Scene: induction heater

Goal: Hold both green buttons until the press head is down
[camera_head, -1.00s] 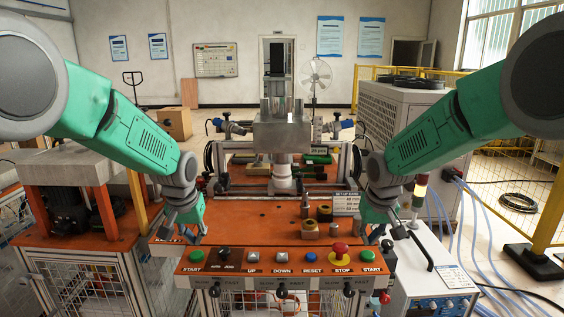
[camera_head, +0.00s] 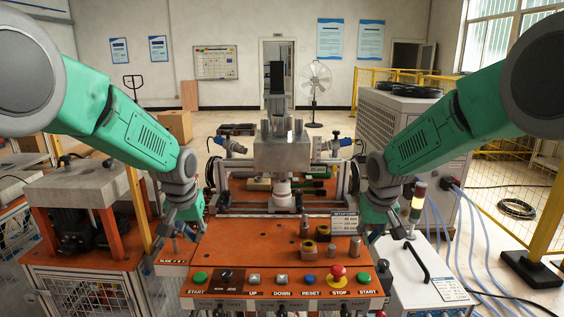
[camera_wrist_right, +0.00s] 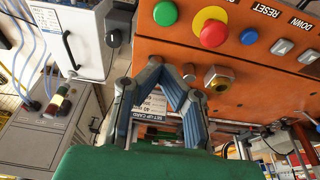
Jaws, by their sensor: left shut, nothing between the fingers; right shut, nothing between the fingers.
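The left green START button (camera_head: 200,277) sits at the left end of the orange control panel (camera_head: 240,292). The right green START button (camera_head: 363,277) is at its right end and shows in the right wrist view (camera_wrist_right: 165,13). My left gripper (camera_head: 186,230) is shut and empty, above and behind the left button. My right gripper (camera_head: 376,234) is shut and empty, above and behind the right button. In the wrist view its fingertips (camera_wrist_right: 172,70) are apart from the green button. The press head (camera_head: 283,150) is a metal block over a pale cylinder behind the table.
A red STOP button (camera_head: 338,271) on a yellow base is left of the right green button. Small brass and steel parts (camera_head: 309,249) stand on the orange table. A white cabinet with a black handle (camera_head: 417,261) stands right of the panel.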

